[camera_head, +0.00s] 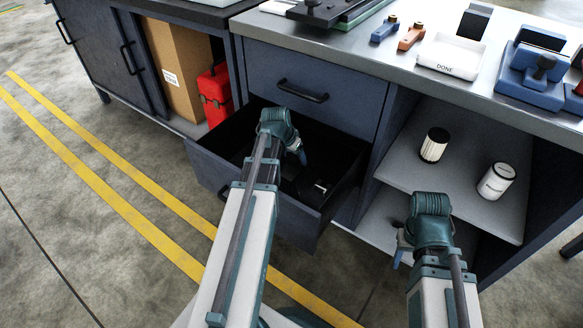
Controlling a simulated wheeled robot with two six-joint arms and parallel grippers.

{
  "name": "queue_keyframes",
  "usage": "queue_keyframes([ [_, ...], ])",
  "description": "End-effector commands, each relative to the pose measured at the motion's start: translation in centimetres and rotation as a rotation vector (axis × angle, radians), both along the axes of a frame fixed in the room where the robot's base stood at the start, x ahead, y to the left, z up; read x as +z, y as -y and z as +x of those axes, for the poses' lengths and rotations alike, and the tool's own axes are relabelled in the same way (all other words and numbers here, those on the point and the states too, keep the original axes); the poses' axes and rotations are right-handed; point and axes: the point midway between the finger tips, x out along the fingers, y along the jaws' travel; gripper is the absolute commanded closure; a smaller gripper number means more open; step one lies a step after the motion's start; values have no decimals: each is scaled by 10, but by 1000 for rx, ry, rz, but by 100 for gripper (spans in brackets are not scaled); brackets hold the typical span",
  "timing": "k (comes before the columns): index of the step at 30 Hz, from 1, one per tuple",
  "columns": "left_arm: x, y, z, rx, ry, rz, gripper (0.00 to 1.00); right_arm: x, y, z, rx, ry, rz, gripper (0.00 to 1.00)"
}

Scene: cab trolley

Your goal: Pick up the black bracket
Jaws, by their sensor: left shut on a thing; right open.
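An open drawer (247,205) of the blue workbench has a black inside. My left gripper (301,158) reaches down into it and is shut on a dark thing, most likely the black bracket. The bracket's outline is hard to make out against the dark drawer and is partly hidden by my arm. A dark piece with a small pale spot (320,188) shows near the drawer's right side; I cannot tell whether it is part of the bracket. My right gripper (399,258) is open in front of the lower shelf, partly hidden behind its wrist.
The shelf (455,200) on the right holds a black-and-white filter (434,145) and a white can (496,181). A white tray marked DONE (450,57) stands on the worktop. A closed drawer (310,88) sits above the open one. A red case (215,95) stands left.

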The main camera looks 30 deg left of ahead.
Motion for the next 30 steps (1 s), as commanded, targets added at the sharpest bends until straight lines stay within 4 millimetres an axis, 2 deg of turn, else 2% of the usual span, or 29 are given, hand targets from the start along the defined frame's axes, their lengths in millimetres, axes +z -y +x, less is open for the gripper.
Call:
queue_keyframes([
  [8, 1, 0, 0, 0, 0, 0, 100, 1, 0, 0, 0, 0, 0, 50],
  [14, 11, 0, 0, 0, 0, 0, 100, 11, 0, 0, -2, 0, -1, 50],
  [20, 35, 0, 0, 0, 0, 0, 100, 35, 1, 0, -6, 0, -4, 50],
  [30, 87, 0, 0, 0, 0, 0, 100, 87, 1, -1, -13, -1, -4, 50],
])
